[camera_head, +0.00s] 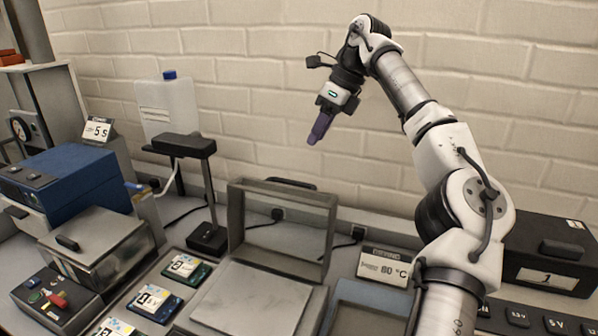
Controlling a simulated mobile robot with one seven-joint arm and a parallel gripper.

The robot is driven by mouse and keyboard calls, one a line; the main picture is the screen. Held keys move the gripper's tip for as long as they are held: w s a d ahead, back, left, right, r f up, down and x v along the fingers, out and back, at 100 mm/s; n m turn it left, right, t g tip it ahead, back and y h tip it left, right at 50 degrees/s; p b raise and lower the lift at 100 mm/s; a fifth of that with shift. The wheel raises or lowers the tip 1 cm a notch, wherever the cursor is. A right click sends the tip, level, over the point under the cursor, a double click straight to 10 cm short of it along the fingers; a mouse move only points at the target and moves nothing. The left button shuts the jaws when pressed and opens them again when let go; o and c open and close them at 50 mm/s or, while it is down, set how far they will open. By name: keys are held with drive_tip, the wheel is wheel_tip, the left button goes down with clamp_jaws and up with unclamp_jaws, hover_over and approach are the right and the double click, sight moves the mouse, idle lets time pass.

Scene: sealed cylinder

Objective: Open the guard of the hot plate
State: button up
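The hot plate (250,302) is a flat grey slab at the bottom centre. Its guard appears to be the grey rectangular frame (236,225) standing upright at the slab's back edge, with a dark handle (291,183) along its top. Through the frame I see the bench and wall. My gripper (314,138), with purple fingers, hangs in the air above and apart from the frame, pointing down and slightly left. The fingers are seen side-on, so their gap is hidden. Nothing shows in them.
An 80 °C sign (385,268) stands right of the frame, behind a blue-grey box (368,298). A black stand (207,190) is on the left, with several labelled cards in front. A blue machine (70,180) is farther left, a black box (550,240) far right. Air around my gripper is clear.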

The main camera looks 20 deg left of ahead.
drive_tip(key=p+x, duration=0.2)
drive_tip(key=x, duration=0.9)
drive_tip(key=shift+w+a+f, duration=0.1)
drive_tip(key=shift+w, duration=0.05)
drive_tip(key=shift+c, duration=0.4)
clamp_jaws()
